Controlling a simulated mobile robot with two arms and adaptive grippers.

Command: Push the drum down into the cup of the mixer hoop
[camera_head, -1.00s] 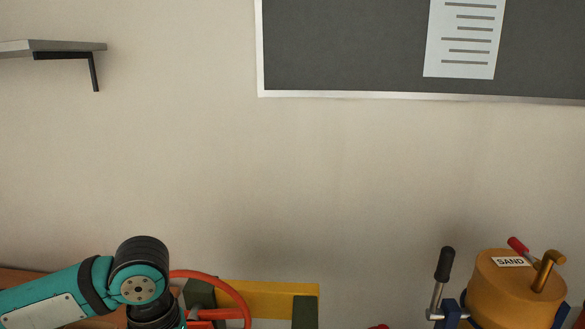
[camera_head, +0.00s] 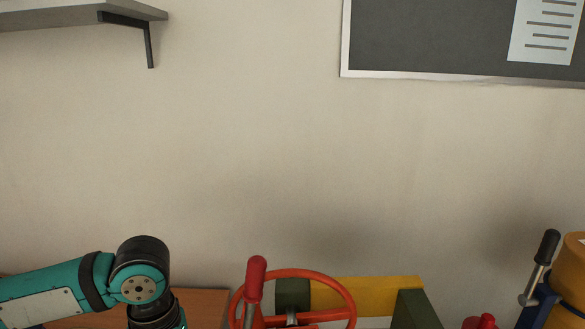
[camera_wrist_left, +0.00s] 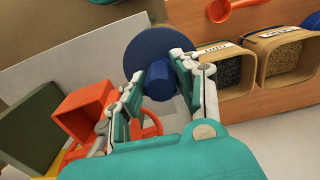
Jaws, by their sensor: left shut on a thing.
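In the left wrist view my left gripper (camera_wrist_left: 160,82) is shut on the blue knob (camera_wrist_left: 159,76) of a round blue piece, seemingly the drum (camera_wrist_left: 150,45). The knob faces the camera, and the wide disc is beyond it. The orange mixer hoop (camera_head: 347,292) stands low in the head view, with a yellow bar (camera_head: 380,285) behind it. In the left wrist view an open orange box (camera_wrist_left: 82,108), perhaps the cup, lies left of the fingers, apart from the blue piece. Part of an orange ring shows behind the fingers. My left gripper is below the head view's edge.
A red handle (camera_head: 256,272) rises before the hoop. An ochre drum (camera_head: 573,275) stands far right.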

